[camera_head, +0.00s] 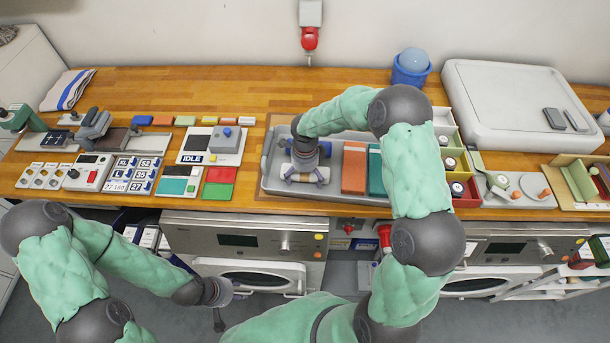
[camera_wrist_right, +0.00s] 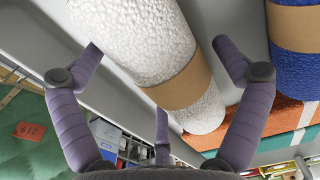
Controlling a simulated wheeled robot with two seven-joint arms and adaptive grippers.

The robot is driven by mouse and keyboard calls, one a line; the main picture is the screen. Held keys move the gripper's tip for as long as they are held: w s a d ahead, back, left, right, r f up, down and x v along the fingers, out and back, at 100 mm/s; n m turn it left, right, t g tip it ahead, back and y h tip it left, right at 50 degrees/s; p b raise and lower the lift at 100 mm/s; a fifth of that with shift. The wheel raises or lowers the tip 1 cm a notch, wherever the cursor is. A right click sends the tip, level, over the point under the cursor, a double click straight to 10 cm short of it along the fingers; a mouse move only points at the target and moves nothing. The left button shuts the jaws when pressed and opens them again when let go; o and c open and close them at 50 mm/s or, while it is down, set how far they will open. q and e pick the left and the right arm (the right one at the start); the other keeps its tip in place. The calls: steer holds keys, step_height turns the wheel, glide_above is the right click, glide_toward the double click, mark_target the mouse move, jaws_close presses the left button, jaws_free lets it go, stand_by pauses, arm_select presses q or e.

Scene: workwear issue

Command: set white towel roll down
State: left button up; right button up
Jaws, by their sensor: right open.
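The white towel roll (camera_wrist_right: 130,38) has a brown paper band and shows large in the right wrist view. It lies over a plain grey surface, which looks like the floor of the grey tray (camera_head: 268,165). My right gripper (camera_head: 305,180) is low over the left part of that tray. Its fingers (camera_wrist_right: 160,85) are spread wide with the roll between or just beyond them; contact cannot be told. In the head view the gripper and arm hide most of the roll. My left gripper (camera_head: 218,294) hangs low at left, in front of the counter, its fingers unclear.
A blue roll with a brown band (camera_wrist_right: 295,55) lies right of the white one. Orange (camera_head: 354,168) and teal (camera_head: 376,172) folded items fill the tray's middle. A control box marked IDLE (camera_head: 228,139) stands left of the tray. Coloured bins (camera_head: 466,188) stand to its right.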

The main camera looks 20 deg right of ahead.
steer(key=shift+r, duration=0.1)
step_height(320, 180, up, 12)
steer(key=p, duration=0.1)
stand_by(0.4)
